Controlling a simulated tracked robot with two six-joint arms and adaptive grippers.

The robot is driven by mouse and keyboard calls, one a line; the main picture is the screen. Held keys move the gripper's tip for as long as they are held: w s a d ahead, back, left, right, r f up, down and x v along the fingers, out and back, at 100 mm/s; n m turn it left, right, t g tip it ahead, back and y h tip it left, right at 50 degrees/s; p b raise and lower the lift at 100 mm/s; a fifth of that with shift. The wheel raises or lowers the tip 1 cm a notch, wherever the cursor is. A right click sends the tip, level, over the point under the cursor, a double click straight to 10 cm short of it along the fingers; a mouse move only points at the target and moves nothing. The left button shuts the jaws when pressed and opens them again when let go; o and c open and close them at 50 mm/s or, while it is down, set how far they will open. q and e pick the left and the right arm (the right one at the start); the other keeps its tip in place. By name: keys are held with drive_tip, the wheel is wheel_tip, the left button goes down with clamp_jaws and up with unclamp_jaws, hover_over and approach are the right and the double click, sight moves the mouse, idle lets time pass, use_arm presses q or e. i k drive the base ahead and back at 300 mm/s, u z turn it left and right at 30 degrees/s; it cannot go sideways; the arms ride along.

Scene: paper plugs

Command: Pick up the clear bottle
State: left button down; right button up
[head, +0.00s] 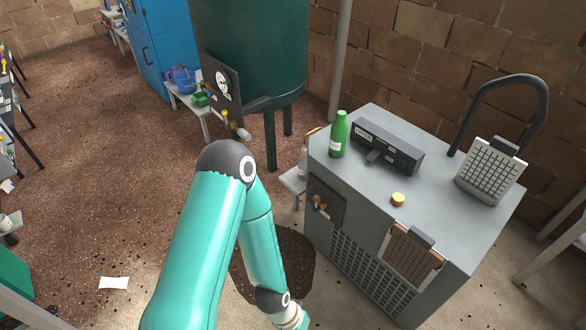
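A pale, whitish bottle-like object (303,162) stands on a low grey bench (293,181) at the left side of the grey cabinet, partly hidden by the cabinet; I cannot tell for sure that it is the clear bottle. A green bottle (339,134) with a pale label stands upright on the cabinet top. One teal arm of mine bends in the middle of the view, and its wrist runs out at the bottom edge. Neither gripper shows.
The grey cabinet (340,230) also carries a dark panel box (387,147), a small orange-yellow cap (398,199) and a grid plate under a black hose. A green tank (250,50) stands behind. A white paper (114,283) lies on the open brown floor at left.

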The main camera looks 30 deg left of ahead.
sight(302, 159)
drive_tip(key=u, duration=0.8)
drive_tip(key=i, duration=0.6)
drive_tip(key=u, duration=0.65)
drive_tip(key=k, duration=1.3)
drive_tip(key=u, duration=0.75)
drive_tip(key=i, duration=2.45)
drive_tip(key=z, duration=0.95)
drive_tip(key=i, duration=1.35)
drive_tip(key=z, duration=0.8)
